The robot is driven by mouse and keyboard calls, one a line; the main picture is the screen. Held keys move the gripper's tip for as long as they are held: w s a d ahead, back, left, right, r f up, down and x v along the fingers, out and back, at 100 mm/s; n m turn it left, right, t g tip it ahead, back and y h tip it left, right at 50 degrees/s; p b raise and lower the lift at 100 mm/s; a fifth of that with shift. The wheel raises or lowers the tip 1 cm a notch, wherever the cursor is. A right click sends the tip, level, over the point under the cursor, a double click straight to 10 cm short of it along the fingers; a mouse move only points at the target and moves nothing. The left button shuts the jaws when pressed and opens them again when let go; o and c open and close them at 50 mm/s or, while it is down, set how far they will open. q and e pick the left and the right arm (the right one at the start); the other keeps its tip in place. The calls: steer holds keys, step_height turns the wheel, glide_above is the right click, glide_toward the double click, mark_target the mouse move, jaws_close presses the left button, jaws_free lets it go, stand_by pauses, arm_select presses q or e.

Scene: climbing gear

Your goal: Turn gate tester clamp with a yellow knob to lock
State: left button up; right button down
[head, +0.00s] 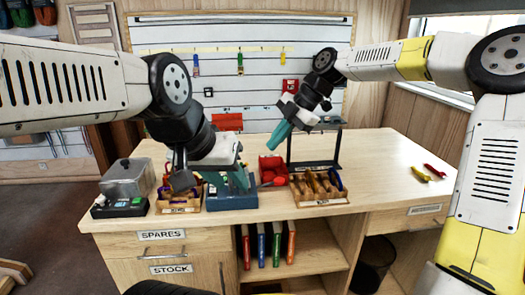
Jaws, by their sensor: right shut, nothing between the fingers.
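A blue bench device (230,198) stands near the table's front edge, mostly covered from above by my left gripper; it may be the gate tester. No yellow knob can be made out, and the clamp's position cannot be read. My left gripper (240,179) points down over this device; its fingertips blend into the blue, so contact and opening are unclear.
A red bin (270,166) and a wooden tray of carabiners (320,199) lie right of the device. A black frame (340,150) stands behind the tray. A grey lidded box (128,180) is at left. The table's right side (390,160) is mostly clear.

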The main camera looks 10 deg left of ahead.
steer(key=shift+w+a+f, duration=0.25)
steer(key=shift+a+f, duration=1.15)
steer(key=shift+f, duration=0.05)
steer(key=shift+w+a+f, duration=0.3)
steer(key=shift+a+f, duration=1.1)
steer(key=shift+a, duration=0.05)
steer(key=shift+w+a+f, duration=0.25)
steer(key=shift+a+f, duration=1.15)
steer(key=shift+f, duration=0.05)
steer(key=shift+a, duration=0.1)
steer(key=shift+w+a, duration=0.3)
steer(key=shift+w, duration=0.05)
steer(key=shift+w+f, duration=0.1)
